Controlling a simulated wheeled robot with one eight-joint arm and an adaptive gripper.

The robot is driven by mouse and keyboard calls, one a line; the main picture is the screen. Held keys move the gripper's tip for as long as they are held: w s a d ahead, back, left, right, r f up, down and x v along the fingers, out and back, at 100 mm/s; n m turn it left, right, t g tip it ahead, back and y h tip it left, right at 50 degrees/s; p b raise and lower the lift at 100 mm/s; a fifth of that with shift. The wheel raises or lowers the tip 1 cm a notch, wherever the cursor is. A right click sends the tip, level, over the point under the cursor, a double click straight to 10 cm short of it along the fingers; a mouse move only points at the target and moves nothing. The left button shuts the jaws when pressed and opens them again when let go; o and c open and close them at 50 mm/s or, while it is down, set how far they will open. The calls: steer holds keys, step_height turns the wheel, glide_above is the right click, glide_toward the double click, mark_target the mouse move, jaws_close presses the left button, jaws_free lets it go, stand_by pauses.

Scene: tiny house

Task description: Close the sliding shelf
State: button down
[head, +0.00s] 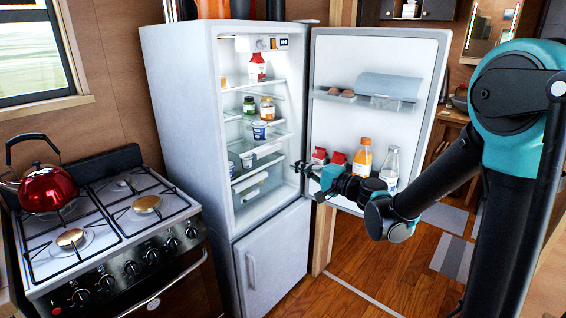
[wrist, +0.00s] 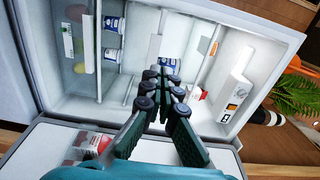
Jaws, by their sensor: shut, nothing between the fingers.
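The open fridge (head: 180,110) shows several glass shelves. A lower shelf (head: 258,174) has a white front edge; I cannot tell for sure which shelf slides or how far any is out. In the wrist view the shelves (wrist: 131,88) look like upright bars because the picture is turned. My gripper (head: 303,168) is shut and empty, at the front of the fridge opening, right of the lower shelves. In the wrist view my gripper (wrist: 161,80) points into the fridge; its fingers hide part of the interior. Contact with a shelf cannot be told.
The fridge door (head: 340,105) stands open on the right, with bottles and cartons (head: 364,160) in its rack, close to my arm. Jars and tubs (head: 259,130) stand on the shelves. A stove (head: 110,220) with a red kettle (head: 47,188) is at left.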

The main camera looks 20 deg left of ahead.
mark_target(261, 152)
steer(key=x, duration=1.3)
steer(key=shift+w+a, duration=0.15)
steer(key=shift+a, duration=0.1)
steer(key=x, duration=1.6)
steer(key=shift+w+a+r, duration=0.1)
steer(key=shift+w+a, duration=0.05)
steer(key=shift+a, duration=0.05)
steer(key=shift+d, duration=0.5)
steer(key=v, duration=1.3)
steer(key=shift+s+d, duration=0.15)
steer(key=shift+s, duration=0.15)
